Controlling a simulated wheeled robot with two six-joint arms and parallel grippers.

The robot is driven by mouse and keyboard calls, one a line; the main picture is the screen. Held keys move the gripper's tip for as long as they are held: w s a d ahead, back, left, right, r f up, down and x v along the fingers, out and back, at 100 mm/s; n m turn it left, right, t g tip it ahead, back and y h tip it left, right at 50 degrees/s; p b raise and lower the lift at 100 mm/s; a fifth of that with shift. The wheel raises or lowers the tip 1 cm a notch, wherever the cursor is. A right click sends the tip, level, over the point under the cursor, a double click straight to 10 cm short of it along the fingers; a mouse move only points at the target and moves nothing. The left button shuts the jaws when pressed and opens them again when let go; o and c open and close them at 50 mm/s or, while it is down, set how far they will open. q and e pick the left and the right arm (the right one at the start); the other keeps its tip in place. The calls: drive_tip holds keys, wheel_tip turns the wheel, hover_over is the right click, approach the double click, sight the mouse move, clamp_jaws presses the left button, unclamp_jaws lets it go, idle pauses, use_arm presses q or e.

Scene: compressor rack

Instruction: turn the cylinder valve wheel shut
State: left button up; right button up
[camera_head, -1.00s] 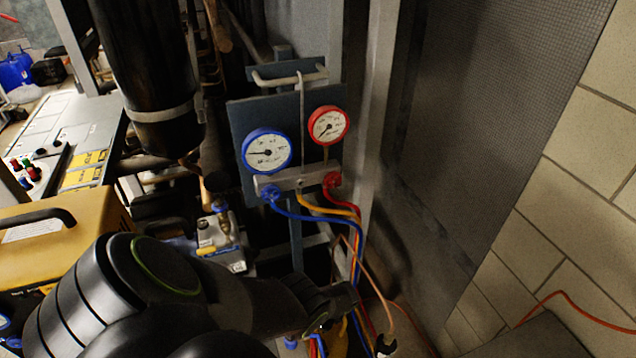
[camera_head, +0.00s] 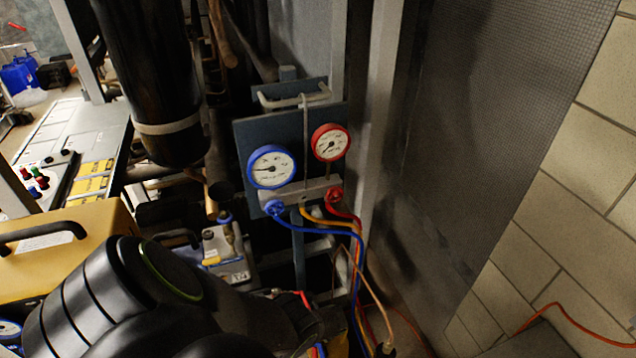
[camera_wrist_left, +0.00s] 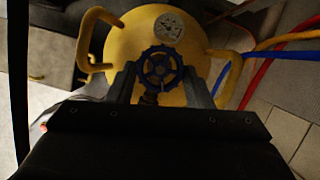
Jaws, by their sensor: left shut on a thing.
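The blue valve wheel (camera_wrist_left: 160,69) sits on top of the yellow cylinder (camera_wrist_left: 205,65) in the left wrist view. My left gripper (camera_wrist_left: 162,78) has one finger on each side of the wheel and is shut on it. In the head view my left arm reaches down across the lower middle, and its gripper is hardly visible at the end of the dark wrist. The arm hides the wheel there and most of the cylinder. My right gripper is in neither view.
A gauge manifold with a blue gauge (camera_head: 271,167) and a red gauge (camera_head: 330,142) hangs on a plate above the wrist. Blue, yellow and red hoses (camera_head: 355,262) run down close beside my wrist. A yellow machine (camera_head: 70,245) stands at the left, and a mesh panel (camera_head: 470,130) at the right.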

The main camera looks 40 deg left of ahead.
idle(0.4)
use_arm(q)
drive_tip(key=o, duration=1)
drive_tip(key=shift+p+v, duration=3.55)
drive_tip(key=shift+v, duration=5.1)
drive_tip(key=shift+d, duration=0.1)
